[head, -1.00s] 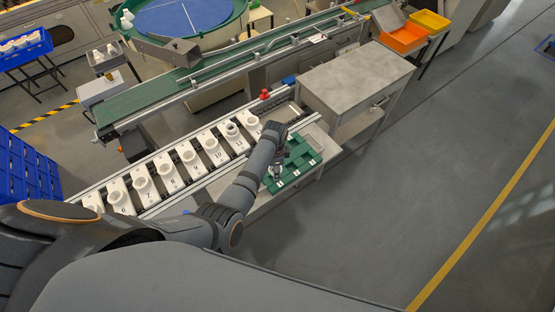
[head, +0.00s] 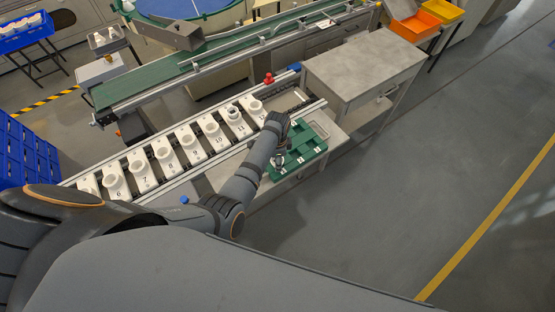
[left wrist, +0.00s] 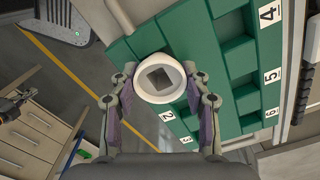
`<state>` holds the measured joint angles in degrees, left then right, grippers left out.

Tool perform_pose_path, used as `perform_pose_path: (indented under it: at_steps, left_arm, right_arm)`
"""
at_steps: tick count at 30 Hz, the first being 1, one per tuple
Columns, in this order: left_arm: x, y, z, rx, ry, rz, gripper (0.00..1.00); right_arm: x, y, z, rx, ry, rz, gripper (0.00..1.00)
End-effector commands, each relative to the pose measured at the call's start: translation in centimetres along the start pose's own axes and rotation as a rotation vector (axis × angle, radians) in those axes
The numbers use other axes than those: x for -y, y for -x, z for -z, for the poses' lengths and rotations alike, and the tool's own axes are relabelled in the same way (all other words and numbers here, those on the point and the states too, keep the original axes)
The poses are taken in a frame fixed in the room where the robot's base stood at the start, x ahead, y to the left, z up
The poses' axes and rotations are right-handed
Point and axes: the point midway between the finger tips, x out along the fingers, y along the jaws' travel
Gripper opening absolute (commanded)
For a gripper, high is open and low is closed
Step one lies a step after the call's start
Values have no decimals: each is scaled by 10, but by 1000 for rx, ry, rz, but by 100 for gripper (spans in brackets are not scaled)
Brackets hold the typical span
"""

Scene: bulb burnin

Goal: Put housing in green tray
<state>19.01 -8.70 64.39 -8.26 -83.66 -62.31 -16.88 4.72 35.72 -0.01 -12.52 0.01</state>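My left gripper (left wrist: 160,85) is closed around a white round housing (left wrist: 148,90) with a dark square opening, which sits between its two fingertips. In the left wrist view the housing overlaps the green tray (left wrist: 118,53), near the compartments by labels 2 and 3. I cannot tell whether it touches the tray. In the head view the left gripper (head: 281,157) is over the left part of the green tray (head: 313,156), and the arm hides part of the tray. A dark jointed shape at the left edge of the left wrist view looks like my right gripper (left wrist: 12,106); its fingers are unclear.
A conveyor holds a row of numbered white carriers (head: 141,172) with housings, left of the tray. A grey bench (head: 365,58) stands beyond the tray. Orange (head: 415,28) and yellow bins are at the top right. The floor at right is clear.

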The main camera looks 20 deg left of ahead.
Motion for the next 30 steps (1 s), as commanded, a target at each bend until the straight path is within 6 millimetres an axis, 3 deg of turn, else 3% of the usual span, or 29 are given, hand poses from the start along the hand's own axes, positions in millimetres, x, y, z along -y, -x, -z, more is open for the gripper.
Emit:
perform_pose_path:
  at_steps: [1, 5, 15, 26, 30]
  left_arm:
    - [0, 0, 0, 0, 0, 1, 54]
    - [0, 1, 0, 0, 0, 1, 70]
    - [0, 5, 0, -1, 0, 1, 70]
    - [0, 77, 0, 1, 0, -1, 70]
    - [1, 97, 1, -2, 0, 4, 70]
  right_arm:
    - [0, 0, -9, 13, 1, 0, 0]
    - [0, 1, -18, 28, 1, 1, 0]
    - [1, 2, -5, 8, 0, 2, 0]
    - [-1, 79, 3, 8, -2, 6, 0]
    - [-2, 73, 2, 8, -2, 5, 0]
